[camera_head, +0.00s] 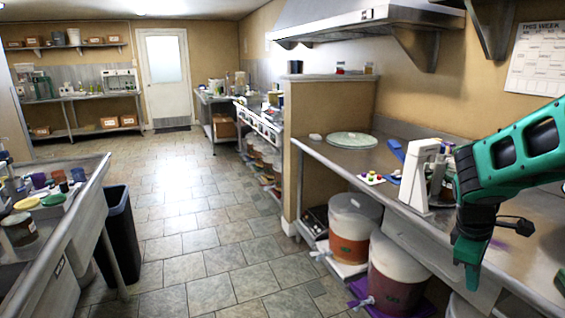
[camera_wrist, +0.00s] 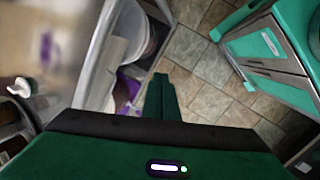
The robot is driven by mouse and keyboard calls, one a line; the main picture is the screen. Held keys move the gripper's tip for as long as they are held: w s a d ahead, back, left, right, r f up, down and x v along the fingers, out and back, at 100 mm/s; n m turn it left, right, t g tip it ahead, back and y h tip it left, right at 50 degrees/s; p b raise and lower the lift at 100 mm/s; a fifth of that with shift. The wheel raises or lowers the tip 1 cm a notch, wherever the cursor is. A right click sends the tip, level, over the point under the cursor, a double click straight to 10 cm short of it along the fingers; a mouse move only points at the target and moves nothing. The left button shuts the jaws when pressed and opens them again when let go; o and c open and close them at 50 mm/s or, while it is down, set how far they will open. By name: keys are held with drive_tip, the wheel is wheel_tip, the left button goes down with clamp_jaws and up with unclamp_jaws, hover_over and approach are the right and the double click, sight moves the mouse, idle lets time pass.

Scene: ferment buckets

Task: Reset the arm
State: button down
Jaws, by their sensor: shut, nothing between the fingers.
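My green arm enters the head view from the right, and my gripper (camera_head: 470,277) hangs pointing down at its end. It is in front of the right-hand metal counter's front edge, near the ferment buckets. In the wrist view my gripper (camera_wrist: 162,90) shows as closed green fingers over the tiled floor. Nothing is held. One ferment bucket (camera_head: 352,235) with orange-brown contents and another ferment bucket (camera_head: 398,275) with dark red contents stand under the counter.
The metal counter (camera_head: 330,160) runs along the right wall with a white device (camera_head: 422,178) and a round pale green disc (camera_head: 352,140) on it. A dark bin (camera_head: 118,235) stands beside the left table (camera_head: 75,215). The tiled floor (camera_head: 200,240) between them is clear.

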drive_tip(key=s+a+r+m+y, duration=0.1)
drive_tip(key=s+a+r+m, duration=0.1)
drive_tip(key=s+m, duration=0.5)
drive_tip(key=s+a+r+m+y, duration=0.1)
drive_tip(key=s+r+m+y, duration=0.1)
drive_tip(key=s+m, duration=0.5)
drive_tip(key=s, duration=0.6)
drive_tip(key=shift+s+a+m+y, duration=0.15)
drive_tip(key=shift+a+m+y, duration=0.15)
drive_tip(key=shift+a+m, duration=0.1)
